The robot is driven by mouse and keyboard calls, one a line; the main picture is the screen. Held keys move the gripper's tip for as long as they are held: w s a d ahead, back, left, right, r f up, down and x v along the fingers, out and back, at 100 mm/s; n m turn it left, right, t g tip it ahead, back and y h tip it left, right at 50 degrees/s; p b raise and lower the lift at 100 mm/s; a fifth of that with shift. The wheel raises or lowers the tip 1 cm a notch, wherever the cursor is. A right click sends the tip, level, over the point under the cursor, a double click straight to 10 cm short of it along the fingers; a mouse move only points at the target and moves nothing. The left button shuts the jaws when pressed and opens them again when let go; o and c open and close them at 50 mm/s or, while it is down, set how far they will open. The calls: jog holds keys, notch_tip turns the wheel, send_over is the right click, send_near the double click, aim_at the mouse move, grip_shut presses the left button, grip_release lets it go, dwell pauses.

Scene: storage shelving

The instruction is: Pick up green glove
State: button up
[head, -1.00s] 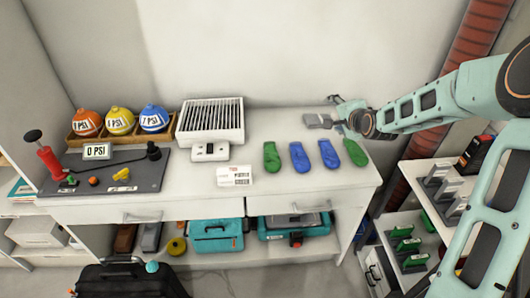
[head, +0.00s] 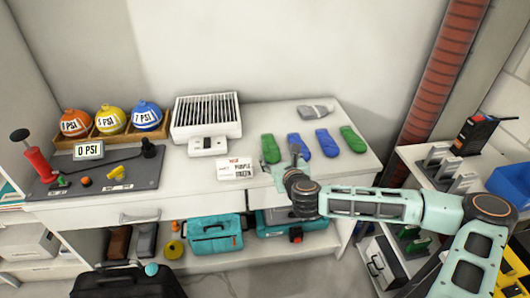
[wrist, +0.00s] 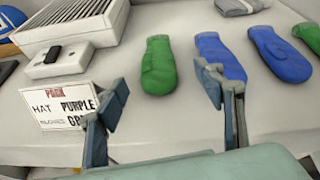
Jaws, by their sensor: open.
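A row of gloves lies on the white table: a left green glove (head: 270,149), two blue gloves (head: 299,145) and (head: 327,142), and a right green glove (head: 353,139). In the wrist view the left green glove (wrist: 158,66) lies ahead of my gripper (wrist: 168,100), between the lines of its fingers. A blue glove (wrist: 220,55) is partly hidden behind the right finger. My gripper is open and empty, at the table's front edge in the head view (head: 288,165). The right green glove (wrist: 309,36) is cut off at the wrist view's edge.
A sign card (head: 235,169) lies left of the gloves, partly behind the left finger in the wrist view. A white slatted box (head: 206,117) stands behind it. A grey folded item (head: 315,112) lies behind the gloves. A shelf stands at the right.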

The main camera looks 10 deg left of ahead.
aim_at(272, 150)
jog(key=shift+s+d+f+m, duration=0.1)
jog(key=shift+s+f+m, duration=0.15)
jog(key=shift+m, duration=0.65)
jog(key=shift+w+f, duration=0.1)
jog(key=shift+w, duration=0.1)
jog(key=x, duration=0.4)
jog(key=shift+w+f+b, duration=0.15)
jog(key=shift+w+b, duration=0.2)
jog(key=shift+b, duration=0.05)
jog(key=shift+h, duration=0.3)
jog(key=w+a, duration=0.1)
jog(key=w+a+f, duration=0.1)
jog(key=w, duration=0.1)
jog(key=shift+w+f, duration=0.15)
jog(key=shift+f, duration=0.05)
jog(key=shift+w+a+f+b, duration=0.2)
jog(key=shift+w+a+b, duration=0.1)
jog(key=shift+w, duration=0.3)
jog(key=shift+d, duration=0.1)
jog(key=c, duration=1.3)
